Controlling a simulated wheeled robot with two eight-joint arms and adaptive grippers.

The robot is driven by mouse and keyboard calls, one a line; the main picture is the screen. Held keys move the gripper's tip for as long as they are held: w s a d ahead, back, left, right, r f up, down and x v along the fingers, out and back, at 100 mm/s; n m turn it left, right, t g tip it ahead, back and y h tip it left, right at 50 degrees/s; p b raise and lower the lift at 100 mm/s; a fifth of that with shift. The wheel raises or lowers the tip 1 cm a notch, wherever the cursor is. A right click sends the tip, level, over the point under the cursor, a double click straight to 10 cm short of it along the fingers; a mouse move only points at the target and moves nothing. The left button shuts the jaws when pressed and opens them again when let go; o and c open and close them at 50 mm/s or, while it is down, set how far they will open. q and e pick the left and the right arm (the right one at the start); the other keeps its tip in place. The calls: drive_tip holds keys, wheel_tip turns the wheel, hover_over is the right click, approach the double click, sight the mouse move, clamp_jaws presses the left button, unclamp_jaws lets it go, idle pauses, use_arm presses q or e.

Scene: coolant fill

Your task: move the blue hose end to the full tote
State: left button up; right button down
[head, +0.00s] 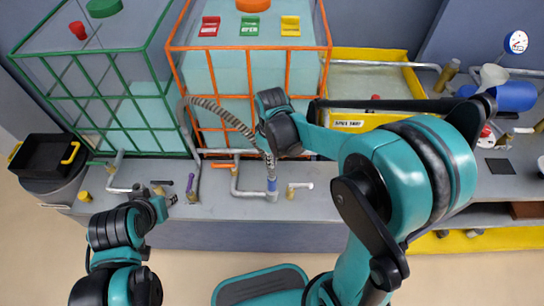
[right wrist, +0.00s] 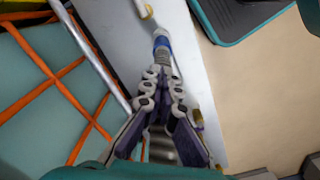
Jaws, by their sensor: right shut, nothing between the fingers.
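The blue hose end (head: 271,188) is at the grey pipework on the bench, in front of the orange-caged tote (head: 326,45). Its grey ribbed hose (head: 228,117) arches up to the left. The orange-caged tote looks full; the green-caged tote (head: 60,52) at left shows a lower liquid level. In the right wrist view, the blue collar (right wrist: 161,43) lies just beyond the fingertips of my right gripper (right wrist: 163,72), which is shut and empty beside the hose. In the head view its fingers are mostly hidden. My left gripper (head: 170,199) is over the bench's left front; its jaw gap is unclear.
Small valves and pipes line the bench (head: 340,208), including a purple handle (head: 190,183) and an orange handle (head: 223,165). A yellow tray (head: 345,55) is behind my right arm. A black crate (head: 42,155) stands far left. A blue cylinder (head: 516,96) and gauge (head: 516,42) are right.

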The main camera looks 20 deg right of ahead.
sight(272, 178)
drive_tip(key=m+p, duration=0.1)
drive_tip(key=m, duration=0.2)
drive_tip(key=m+p, duration=0.2)
drive_tip(key=m, duration=0.2)
drive_tip(key=shift+s+f+m, duration=0.15)
drive_tip(key=shift+f+m, duration=0.05)
drive_tip(key=shift+m, duration=0.1)
drive_tip(key=shift+s+f+m, duration=0.1)
drive_tip(key=shift+f+m, duration=0.1)
drive_tip(key=shift+m, duration=0.5)
drive_tip(key=shift+f+b, duration=2.15)
drive_tip(key=shift+f, duration=0.9)
